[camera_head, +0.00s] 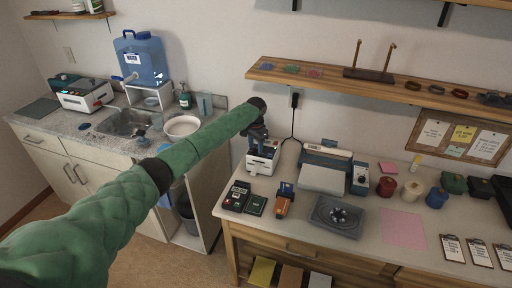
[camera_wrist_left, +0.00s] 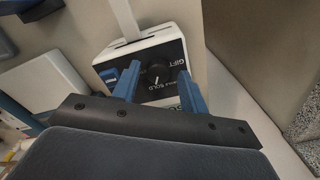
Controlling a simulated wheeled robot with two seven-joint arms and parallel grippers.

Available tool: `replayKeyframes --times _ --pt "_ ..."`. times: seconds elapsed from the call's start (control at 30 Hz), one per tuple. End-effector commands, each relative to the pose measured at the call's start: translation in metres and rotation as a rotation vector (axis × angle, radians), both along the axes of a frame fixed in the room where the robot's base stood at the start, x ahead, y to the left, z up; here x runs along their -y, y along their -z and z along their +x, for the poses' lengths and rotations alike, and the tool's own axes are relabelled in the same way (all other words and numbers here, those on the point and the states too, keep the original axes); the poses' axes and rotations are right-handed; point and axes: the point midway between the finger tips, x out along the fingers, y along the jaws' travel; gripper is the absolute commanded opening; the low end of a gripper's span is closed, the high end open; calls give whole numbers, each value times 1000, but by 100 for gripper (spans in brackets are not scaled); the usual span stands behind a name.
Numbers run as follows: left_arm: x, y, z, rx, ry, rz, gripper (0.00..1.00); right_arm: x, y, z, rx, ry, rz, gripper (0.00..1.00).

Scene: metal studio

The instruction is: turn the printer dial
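The printer is a small white box (camera_head: 262,164) at the left end of the wooden desk. In the left wrist view, the printer (camera_wrist_left: 112,57) has a black front panel with a round black dial (camera_wrist_left: 158,71). The words GIFT and SOLD are printed near the dial, and a pale pointer line shows on it. My left gripper (camera_wrist_left: 158,74) is open, with one blue finger on each side of the dial; I cannot tell whether they touch it. In the head view my left gripper (camera_head: 261,143) is above and in front of the printer, partly hiding it. My right gripper is out of view.
A card reader (camera_head: 236,196) and an orange-and-blue tool (camera_head: 284,200) lie in front of the printer. A grey-white machine (camera_head: 322,178) stands to its right. A wooden shelf (camera_head: 350,88) hangs above. A sink counter (camera_head: 60,122) is at the left.

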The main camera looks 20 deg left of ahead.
Motion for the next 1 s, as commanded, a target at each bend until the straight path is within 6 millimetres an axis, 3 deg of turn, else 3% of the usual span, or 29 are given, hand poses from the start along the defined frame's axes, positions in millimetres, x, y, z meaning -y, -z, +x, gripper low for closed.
replayKeyframes --times 0.43,0.8,1.0 --pt "1 -5 -1 -1 1 0 46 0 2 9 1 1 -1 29" --pt "0 -54 0 0 0 0 46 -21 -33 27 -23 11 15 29" --pt "0 -71 -1 -1 0 0 46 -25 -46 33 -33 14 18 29"
